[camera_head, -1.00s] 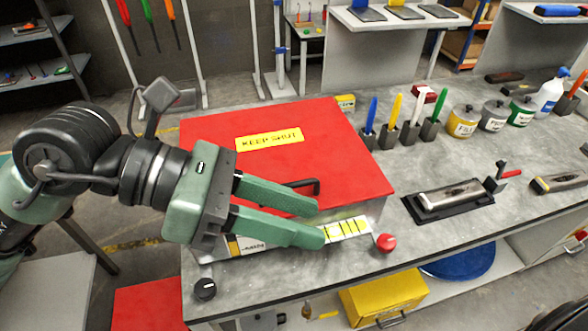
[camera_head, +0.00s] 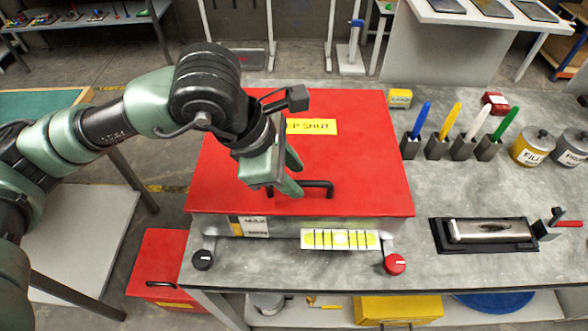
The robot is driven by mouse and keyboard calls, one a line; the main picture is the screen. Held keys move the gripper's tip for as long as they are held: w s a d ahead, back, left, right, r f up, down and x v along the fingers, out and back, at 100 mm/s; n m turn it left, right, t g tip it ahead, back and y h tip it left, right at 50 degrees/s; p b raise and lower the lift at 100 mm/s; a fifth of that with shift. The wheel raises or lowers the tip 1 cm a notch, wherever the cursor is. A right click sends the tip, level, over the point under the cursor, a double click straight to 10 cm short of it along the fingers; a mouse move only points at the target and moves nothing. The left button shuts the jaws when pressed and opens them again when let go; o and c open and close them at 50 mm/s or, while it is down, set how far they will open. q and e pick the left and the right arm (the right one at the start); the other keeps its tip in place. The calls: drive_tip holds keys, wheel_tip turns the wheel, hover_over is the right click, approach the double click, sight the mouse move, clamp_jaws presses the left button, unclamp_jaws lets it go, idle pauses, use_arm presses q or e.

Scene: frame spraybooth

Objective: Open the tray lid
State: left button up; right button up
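A black bar handle (camera_head: 318,185) stands near the lid's front edge. My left gripper (camera_head: 297,178) points down over the lid at the handle's left end. Its two green fingers are apart, and nothing is seen gripped. The handle's left end is partly hidden by the near finger, so contact is unclear. My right gripper is out of view.
A red knob (camera_head: 395,263) and a black knob (camera_head: 203,260) sit at the bench front. A red box (camera_head: 160,265) is below left.

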use_arm(q)
drive_tip(key=shift+f, duration=0.15)
drive_tip(key=shift+a, duration=0.1)
drive_tip(key=c, duration=0.7)
clamp_jaws()
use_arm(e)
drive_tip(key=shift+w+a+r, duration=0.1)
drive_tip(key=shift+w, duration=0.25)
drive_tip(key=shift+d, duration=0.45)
